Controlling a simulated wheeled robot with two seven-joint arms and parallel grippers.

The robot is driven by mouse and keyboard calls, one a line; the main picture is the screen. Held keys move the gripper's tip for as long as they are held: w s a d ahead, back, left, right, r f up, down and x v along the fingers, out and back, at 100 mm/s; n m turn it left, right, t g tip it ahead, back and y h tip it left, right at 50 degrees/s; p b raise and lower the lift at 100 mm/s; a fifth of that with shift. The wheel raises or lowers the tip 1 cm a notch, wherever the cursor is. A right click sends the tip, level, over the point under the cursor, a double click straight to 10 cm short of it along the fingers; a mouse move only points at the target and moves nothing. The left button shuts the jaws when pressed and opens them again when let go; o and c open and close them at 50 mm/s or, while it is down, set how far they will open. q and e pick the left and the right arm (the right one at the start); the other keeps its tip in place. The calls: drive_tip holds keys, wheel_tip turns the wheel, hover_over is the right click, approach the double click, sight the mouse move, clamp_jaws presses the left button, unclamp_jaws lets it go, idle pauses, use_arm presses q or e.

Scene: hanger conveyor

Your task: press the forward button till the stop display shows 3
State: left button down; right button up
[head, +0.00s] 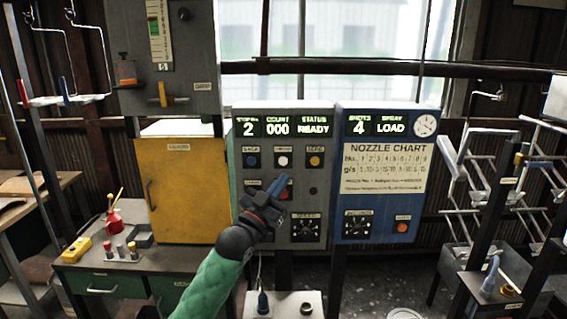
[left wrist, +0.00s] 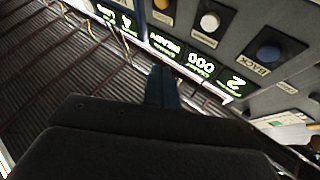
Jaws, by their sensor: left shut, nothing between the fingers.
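The grey control panel (head: 303,208) stands ahead, with its stop display (head: 248,128) showing 2. Count reads 000 and status reads READY. Below the displays are a blue button (head: 252,160) labelled BACK, a white button (head: 283,159) with an unreadable label, and a yellow button (head: 316,160). My left gripper (head: 282,183) is shut and empty in front of the panel, appearing just below the white button. In the left wrist view, the panel is upside down, with the white button (left wrist: 209,22) and BACK button (left wrist: 268,52) beyond the blue fingers (left wrist: 161,86). I cannot tell any contact.
A blue panel (head: 385,215) with a nozzle chart adjoins on the right; its displays show 4 and LOAD. A red button (head: 283,194) is partly behind my left gripper. A yellow cabinet (head: 183,195) stands left on a bench; racks (head: 490,190) stand right.

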use_arm(q)
drive_tip(key=b, duration=0.2)
approach(283, 161)
drive_tip(key=w+d+r, duration=0.1)
drive_tip(key=d+r, duration=0.1)
drive_tip(key=d, duration=0.1)
drive_tip(key=w+d+r, duration=0.1)
drive_tip(key=shift+w+d+r, duration=0.25)
drive_tip(key=shift+w+d, duration=0.05)
drive_tip(key=shift+w, duration=0.05)
use_arm(e)
drive_tip(key=shift+w+a+r, duration=0.25)
drive_tip(key=shift+w+r, duration=0.2)
drive_tip(key=shift+r, duration=0.4)
drive_tip(key=shift+w+a+r, duration=0.2)
drive_tip(key=shift+w+r, duration=0.25)
drive_tip(key=shift+r, duration=0.4)
drive_tip(key=shift+w+a+r, duration=0.25)
drive_tip(key=shift+w+r, duration=0.2)
drive_tip(key=shift+r, duration=0.4)
drive_tip(key=shift+d, duration=0.8)
drive_tip(key=shift+a, duration=0.1)
